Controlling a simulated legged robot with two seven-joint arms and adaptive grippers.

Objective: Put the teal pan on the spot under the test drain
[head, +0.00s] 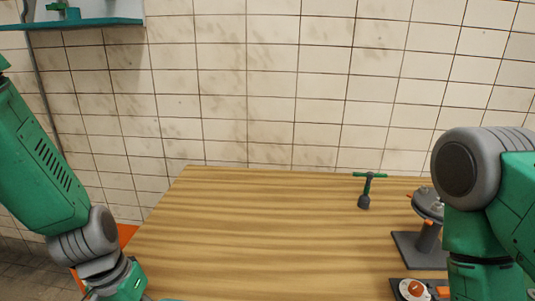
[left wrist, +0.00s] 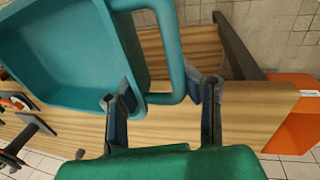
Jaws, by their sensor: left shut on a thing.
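The teal pan (left wrist: 75,55) fills the upper left of the left wrist view, tilted, with its hollow inside showing and no contents seen in the visible part. My left gripper (left wrist: 160,94) is shut on the pan, its fingers at the rim and the looped handle (left wrist: 172,45). In the head view its fingers are below the frame, and only a sliver of teal shows at the bottom edge. My right arm comes in at the right, with its gripper out of view. I cannot tell which fixture is the test drain, and no marked spot can be made out.
The wooden table (head: 250,230) is mostly clear in its middle and left. A green T-handled tool (head: 366,190) stands at the back right. A grey wheel on a stand (head: 428,205) and a panel with an orange knob (head: 413,289) are at the right. A teal shelf (head: 85,23) hangs upper left.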

